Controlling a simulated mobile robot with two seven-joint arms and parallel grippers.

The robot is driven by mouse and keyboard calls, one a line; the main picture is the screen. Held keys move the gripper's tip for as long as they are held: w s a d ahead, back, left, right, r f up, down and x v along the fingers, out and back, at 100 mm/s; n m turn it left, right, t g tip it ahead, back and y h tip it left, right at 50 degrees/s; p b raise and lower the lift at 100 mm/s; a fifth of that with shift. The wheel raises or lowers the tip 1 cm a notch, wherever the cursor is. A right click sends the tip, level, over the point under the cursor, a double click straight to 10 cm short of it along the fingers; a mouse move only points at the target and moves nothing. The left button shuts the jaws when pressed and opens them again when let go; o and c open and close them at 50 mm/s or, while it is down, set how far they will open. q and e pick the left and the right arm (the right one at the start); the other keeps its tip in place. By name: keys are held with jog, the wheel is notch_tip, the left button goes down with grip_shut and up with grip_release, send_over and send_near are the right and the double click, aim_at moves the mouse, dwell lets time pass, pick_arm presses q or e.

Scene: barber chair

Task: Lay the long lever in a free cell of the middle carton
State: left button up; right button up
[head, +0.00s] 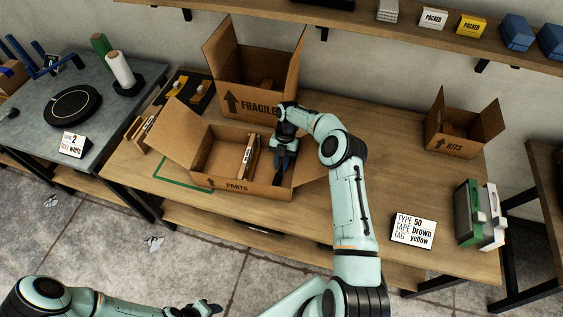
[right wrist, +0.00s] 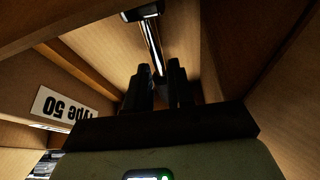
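The middle carton, marked PARTS (head: 236,186), stands open on the wooden bench. A cardboard divider with a label (head: 249,157) stands inside it. My right gripper (head: 284,171) points down into the right part of this carton. In the right wrist view its dark fingers (right wrist: 160,88) are close together around the long lever (right wrist: 151,40), a shiny metal rod with a black end, among cardboard walls. Whether the lever touches the carton floor cannot be told. The lever is hidden in the head view. My left gripper (head: 205,309) is low at the bottom edge, its fingers unclear.
A FRAGILE carton (head: 256,98) stands open behind, close to my right wrist. A KITS carton (head: 460,139) is at the right. A sign reading TYPE 50 (head: 413,231) and green and white cases (head: 480,213) are at front right. A Type 50 label (right wrist: 62,108) shows in the wrist view.

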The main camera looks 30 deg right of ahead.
jog(key=shift+o, duration=1)
pick_arm(q)
jog(key=shift+s, duration=0.1)
pick_arm(e)
jog(key=shift+r, duration=0.2)
pick_arm(q)
jog(key=shift+w+r+p, duration=0.7)
jog(key=shift+w+r, duration=0.2)
jog(key=shift+w, duration=0.25)
pick_arm(e)
jog(key=v, duration=1.2)
jog(key=shift+r, duration=0.45)
jog(key=shift+a, duration=0.15)
jog(key=shift+s, duration=0.1)
